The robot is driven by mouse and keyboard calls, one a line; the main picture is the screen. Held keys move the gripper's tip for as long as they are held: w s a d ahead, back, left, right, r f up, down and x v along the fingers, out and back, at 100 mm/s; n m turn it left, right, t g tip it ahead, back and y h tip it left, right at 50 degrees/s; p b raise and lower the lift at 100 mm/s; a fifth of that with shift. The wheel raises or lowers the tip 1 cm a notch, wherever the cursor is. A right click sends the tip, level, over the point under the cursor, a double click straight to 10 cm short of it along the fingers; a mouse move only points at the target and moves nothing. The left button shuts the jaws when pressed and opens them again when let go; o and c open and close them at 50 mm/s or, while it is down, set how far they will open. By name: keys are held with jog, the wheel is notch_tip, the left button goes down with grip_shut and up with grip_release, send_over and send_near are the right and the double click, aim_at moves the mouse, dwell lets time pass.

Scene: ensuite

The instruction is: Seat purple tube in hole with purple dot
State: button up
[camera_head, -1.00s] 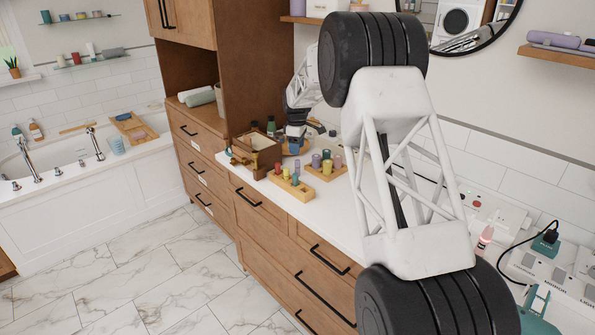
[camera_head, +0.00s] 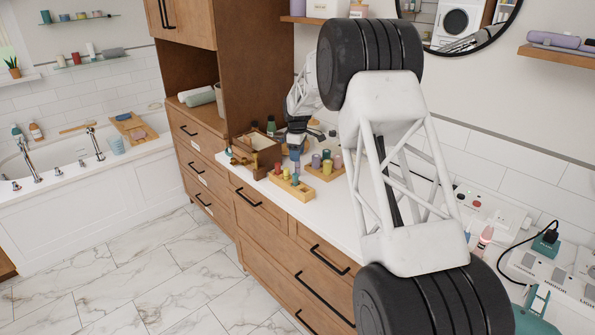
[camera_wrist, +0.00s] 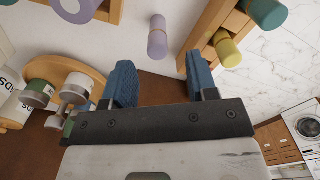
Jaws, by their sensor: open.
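My gripper (camera_wrist: 160,82) is open, its two blue fingers apart with nothing between them. In the head view it (camera_head: 295,153) hangs low beside the tube racks. A purple tube (camera_wrist: 157,38) shows beyond the fingertips in the wrist view, apart from both fingers, over the white counter between the two racks. I cannot tell whether it stands or lies. The front wooden rack (camera_head: 291,188) holds red, yellow and teal tubes. The rear wooden rack (camera_head: 325,174) holds several tubes, including a purple one (camera_head: 316,160). No purple dot or empty hole can be made out.
A wooden box (camera_head: 257,154) stands left of the racks on the white counter (camera_head: 325,207). A round wooden holder (camera_wrist: 70,75) lies left of the fingers.

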aim_at(298, 168)
jog(key=shift+w+d+f, duration=0.1)
jog(key=shift+d+f, duration=0.05)
jog(key=shift+f, duration=2.25)
jog(key=shift+c, duration=0.2)
grip_shut()
